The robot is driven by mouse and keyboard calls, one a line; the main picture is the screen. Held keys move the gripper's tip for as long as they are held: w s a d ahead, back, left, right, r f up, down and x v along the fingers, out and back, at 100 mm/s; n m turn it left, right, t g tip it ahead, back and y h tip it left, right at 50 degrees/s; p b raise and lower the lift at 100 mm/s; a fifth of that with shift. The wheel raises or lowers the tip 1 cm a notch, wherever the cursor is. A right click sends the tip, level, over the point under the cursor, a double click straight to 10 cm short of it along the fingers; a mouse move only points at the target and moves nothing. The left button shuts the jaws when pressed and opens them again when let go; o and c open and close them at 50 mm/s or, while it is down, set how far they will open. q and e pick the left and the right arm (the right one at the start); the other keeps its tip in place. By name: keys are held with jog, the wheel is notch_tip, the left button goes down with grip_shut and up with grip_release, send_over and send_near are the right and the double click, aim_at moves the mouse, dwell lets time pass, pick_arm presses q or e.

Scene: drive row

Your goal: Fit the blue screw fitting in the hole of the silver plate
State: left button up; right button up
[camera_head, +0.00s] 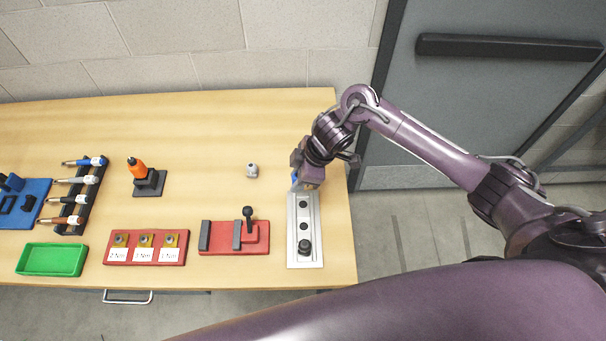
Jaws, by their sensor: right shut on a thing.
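The silver plate (304,256) lies near the right end of the wooden table. Dark holes show along its middle, and a black knob-like fitting (304,246) stands at its near end. My right gripper (307,187) points down over the plate's far end and is shut on the blue screw fitting (294,177). Only a small blue part of the fitting shows beside the jaws. The gripper hides the plate's far end, so I cannot tell whether the fitting touches the plate. My left gripper is not in view.
A small grey fitting (252,170) stands left of the gripper. The table's right edge is close.

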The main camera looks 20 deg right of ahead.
aim_at(296, 204)
jog(key=shift+s+d+f, duration=0.35)
jog(key=shift+s+f, duration=0.3)
jog(key=shift+f, duration=0.2)
notch_tip(296, 204, down, 3)
jog(key=b, duration=0.3)
jog(key=shift+f+b, duration=0.7)
jog(key=shift+f, duration=0.75)
jog(key=shift+f, duration=0.25)
jog(key=o, duration=1)
jog(key=b+v, duration=0.1)
jog(key=v, duration=0.7)
